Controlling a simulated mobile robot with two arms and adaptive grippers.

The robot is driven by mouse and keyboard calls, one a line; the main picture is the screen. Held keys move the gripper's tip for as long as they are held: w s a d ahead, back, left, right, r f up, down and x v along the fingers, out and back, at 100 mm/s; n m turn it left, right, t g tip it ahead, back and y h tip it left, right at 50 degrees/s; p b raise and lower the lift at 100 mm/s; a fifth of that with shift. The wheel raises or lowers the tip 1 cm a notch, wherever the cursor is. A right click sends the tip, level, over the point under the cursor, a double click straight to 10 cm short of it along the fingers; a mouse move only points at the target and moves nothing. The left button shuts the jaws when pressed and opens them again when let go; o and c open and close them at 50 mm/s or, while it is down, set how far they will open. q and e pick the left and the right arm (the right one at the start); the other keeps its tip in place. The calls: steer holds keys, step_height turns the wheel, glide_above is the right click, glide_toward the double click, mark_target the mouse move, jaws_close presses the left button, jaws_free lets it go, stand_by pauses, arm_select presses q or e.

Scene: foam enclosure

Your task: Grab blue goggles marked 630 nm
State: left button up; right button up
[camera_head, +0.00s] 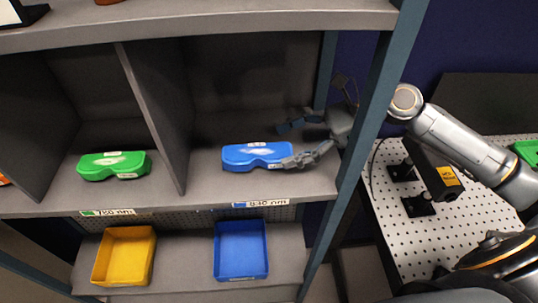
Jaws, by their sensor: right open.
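The blue goggles (250,156) lie on the middle shelf, in the right compartment, above a label (262,203) with a blue mark that seems to read 630 nm. My right gripper (297,143) reaches in from the right past the shelf post. Its fingers are spread, one behind and one in front of the right end of the goggles. The front finger overlaps the goggles' right end in the picture; I cannot tell whether it touches. My left gripper is not in view.
Green goggles (113,165) lie in the compartment to the left, past a grey divider (155,115). A yellow bin (124,256) and a blue bin (241,250) stand on the lower shelf. The blue-grey post (366,135) stands close to my right arm. A perforated table (400,235) is at right.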

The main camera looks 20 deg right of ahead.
mark_target(271, 151)
steer(key=shift+d, duration=0.25)
steer(key=shift+s+d, duration=0.1)
steer(key=shift+a+f+p, duration=0.1)
steer(key=shift+a+p, duration=0.2)
steer(key=shift+p, duration=0.05)
steer(key=p+x, duration=0.2)
steer(key=x, duration=0.4)
steer(key=shift+a, duration=0.1)
steer(key=shift+a+f, duration=0.1)
steer(key=shift+a, duration=0.1)
steer(key=shift+c, duration=0.7)
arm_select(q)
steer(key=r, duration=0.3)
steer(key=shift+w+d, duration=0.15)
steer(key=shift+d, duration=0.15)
arm_select(e)
steer(key=c, duration=1.1)
